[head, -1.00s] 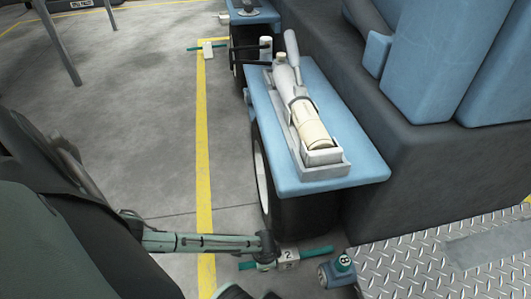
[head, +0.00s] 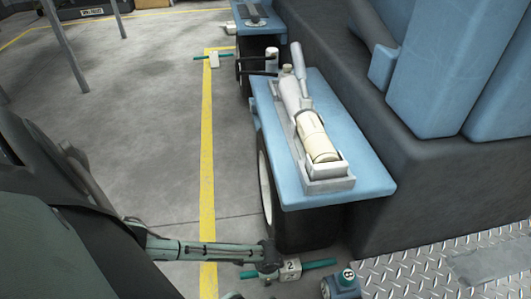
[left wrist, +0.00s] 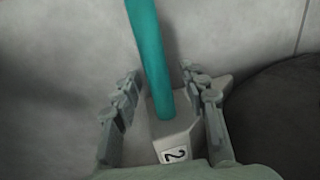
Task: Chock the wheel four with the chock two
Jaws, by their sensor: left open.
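Chock two, a pale block marked 2 (head: 291,268) with a teal bar, lies on the floor beside the near dark wheel (head: 300,228). The wheel sits under the blue fender, and no number shows on it. My left gripper (head: 268,265) is low at the chock's left side. In the left wrist view, its open fingers (left wrist: 163,92) stand either side of the pale chock body (left wrist: 170,140) and teal bar (left wrist: 150,60). Contact with the chock cannot be told. My right gripper is not in view.
A blue fender (head: 370,185) carries a grey tray with a cream cylinder. A blue fitting marked 8 (head: 342,285) is right of the chock, near the diamond-plate step (head: 440,265). Another chock (head: 214,60) lies by the far wheel. Open floor is left of the yellow line (head: 207,160).

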